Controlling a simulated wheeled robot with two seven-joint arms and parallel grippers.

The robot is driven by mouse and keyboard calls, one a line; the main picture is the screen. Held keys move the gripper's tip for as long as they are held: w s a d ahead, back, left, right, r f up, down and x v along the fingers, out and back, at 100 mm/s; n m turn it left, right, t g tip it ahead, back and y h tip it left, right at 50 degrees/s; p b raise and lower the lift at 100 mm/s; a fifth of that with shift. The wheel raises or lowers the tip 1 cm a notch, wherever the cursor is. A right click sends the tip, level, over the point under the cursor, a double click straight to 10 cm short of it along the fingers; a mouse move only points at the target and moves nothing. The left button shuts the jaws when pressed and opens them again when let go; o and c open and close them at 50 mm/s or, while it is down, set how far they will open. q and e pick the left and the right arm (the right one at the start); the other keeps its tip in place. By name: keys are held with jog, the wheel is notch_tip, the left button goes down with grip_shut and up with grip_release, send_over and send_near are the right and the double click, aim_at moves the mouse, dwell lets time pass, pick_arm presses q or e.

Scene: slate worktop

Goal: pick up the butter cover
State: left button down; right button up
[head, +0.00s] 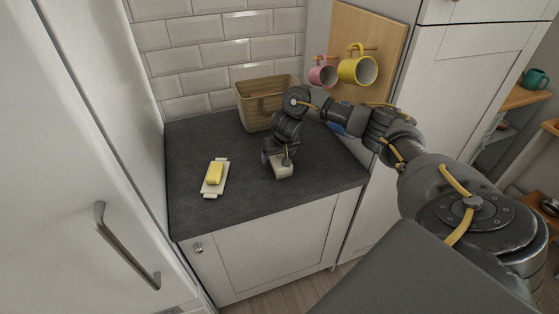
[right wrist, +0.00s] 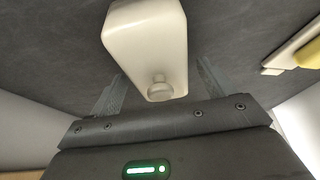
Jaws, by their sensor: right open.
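The butter cover (head: 283,172) is a cream-white box on the dark worktop. In the right wrist view the butter cover (right wrist: 147,42) shows large at top centre, its round knob pointing toward my palm. My right gripper (head: 277,160) is right at the cover. Its two fingers are spread, one on each side of the cover's near end, with visible gaps; I see no grip on it. The yellow butter (head: 215,173) lies uncovered on a white dish (head: 208,193) to the left. My left gripper is out of view.
A wicker basket (head: 258,112) stands at the back against the tiled wall. A pink mug (head: 322,75) and a yellow mug (head: 358,70) hang on a wooden board at the back right. The worktop (head: 235,215) is clear in front and between dish and cover.

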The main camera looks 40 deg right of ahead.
jog(key=shift+x, duration=0.8)
jog(key=shift+c, duration=0.4)
jog(key=c, duration=1.1)
jog(key=shift+o, duration=0.2)
jog(key=shift+r, duration=0.15)
